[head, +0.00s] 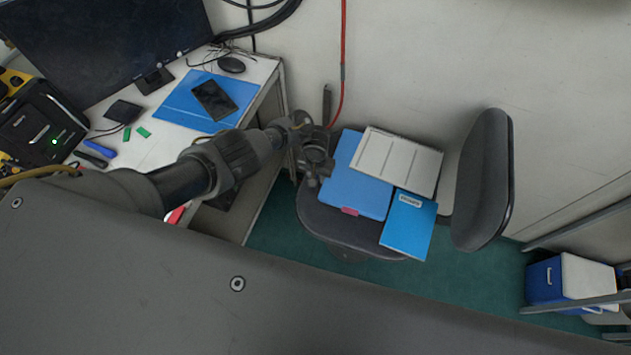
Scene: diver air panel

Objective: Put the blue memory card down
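My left arm reaches in from the left, and its gripper (314,178) is over the left edge of the chair, beside the blue folder. The fingers are small and dark against the dark seat, so I cannot tell whether they are open or shut. I cannot make out a blue memory card in the gripper or elsewhere. Two small green card-like pieces (143,132) lie on the white desk (170,148). My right gripper is not in view.
The office chair (330,222) carries a blue folder (352,190), a white ruled sheet (398,160) and a blue booklet (410,228). On the desk are a blue mat (180,105) with a black phone (213,100), a mouse (232,65) and a monitor (110,40).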

